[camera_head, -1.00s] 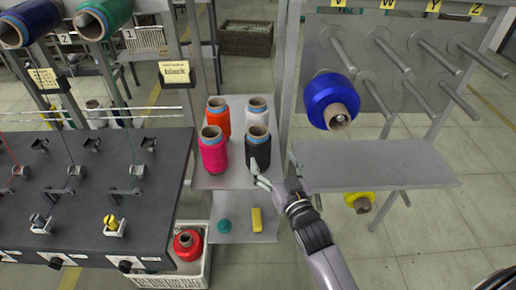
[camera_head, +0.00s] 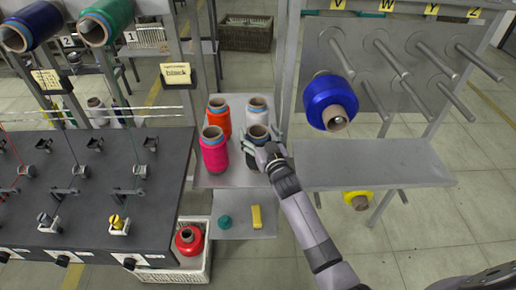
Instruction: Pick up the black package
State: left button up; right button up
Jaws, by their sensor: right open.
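The black package (camera_head: 255,160) is an upright spool of black thread with a brown cone top, at the near right of a small grey shelf (camera_head: 211,182). My right gripper (camera_head: 260,144) is at the black package, with its fingers around the upper part of it. It is open, and its hand hides the package's right side. I cannot tell whether the fingers touch it. My left gripper is not in view.
Pink (camera_head: 214,153), orange (camera_head: 219,117) and white (camera_head: 257,112) packages stand close by on the same shelf. A blue package (camera_head: 330,103) hangs on a peg rack at right. A winding machine (camera_head: 95,195) is at left. A white crate (camera_head: 200,262) holds a red package (camera_head: 188,241).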

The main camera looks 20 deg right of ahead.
jog(key=shift+w, duration=0.3)
jog(key=shift+c, duration=0.2)
jog(key=c, duration=1.6)
